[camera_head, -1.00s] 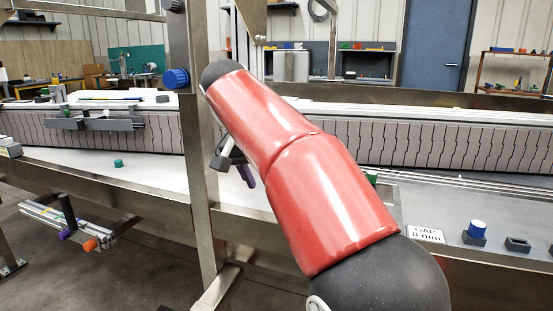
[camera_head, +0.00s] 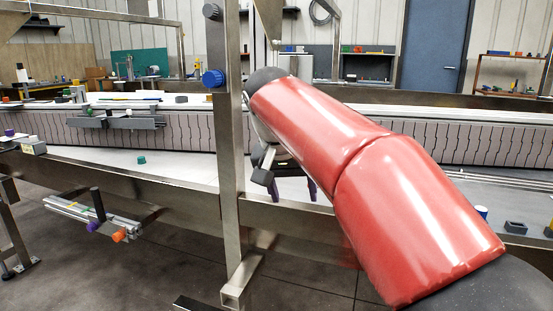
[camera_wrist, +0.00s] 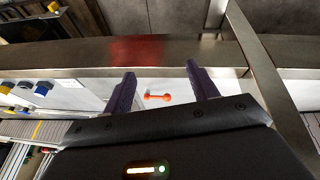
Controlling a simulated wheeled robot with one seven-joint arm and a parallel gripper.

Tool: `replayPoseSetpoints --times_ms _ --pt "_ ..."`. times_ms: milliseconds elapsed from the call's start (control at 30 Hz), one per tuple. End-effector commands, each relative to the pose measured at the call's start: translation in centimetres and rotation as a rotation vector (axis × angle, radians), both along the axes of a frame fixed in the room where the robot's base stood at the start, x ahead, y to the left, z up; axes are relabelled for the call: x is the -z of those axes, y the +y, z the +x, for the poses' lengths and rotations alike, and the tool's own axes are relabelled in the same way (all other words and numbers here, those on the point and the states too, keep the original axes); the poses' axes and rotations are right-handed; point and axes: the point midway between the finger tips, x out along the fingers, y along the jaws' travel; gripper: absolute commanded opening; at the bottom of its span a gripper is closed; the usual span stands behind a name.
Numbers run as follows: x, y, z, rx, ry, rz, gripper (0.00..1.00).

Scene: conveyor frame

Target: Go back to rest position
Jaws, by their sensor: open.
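My gripper (camera_wrist: 162,84) is open in the wrist view, with its two dark purple fingers apart. No object is held between them. Beyond the fingertips, a small orange piece (camera_wrist: 156,97) with thicker ends lies on the white surface. In the head view my red arm reaches from the lower right towards the metal post, and it hides most of my gripper.
A metal post (camera_head: 231,150) with a blue knob (camera_head: 213,78) stands close left of my arm. The front rail (camera_head: 130,180) runs below. A small green piece (camera_head: 141,160) lies on the pale surface.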

Motion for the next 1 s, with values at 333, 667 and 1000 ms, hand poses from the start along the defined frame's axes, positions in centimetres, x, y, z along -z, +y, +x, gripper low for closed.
replayPoseSetpoints --times_ms 333,667,1000 --pt "3.6 -7.4 -7.4 -0.098 -0.017 0.093 0.58" --pt "13.5 -11.7 -19.2 -0.196 -0.118 0.136 0.58" --pt "18.0 -12.3 -22.6 -0.214 -0.156 0.124 0.58"
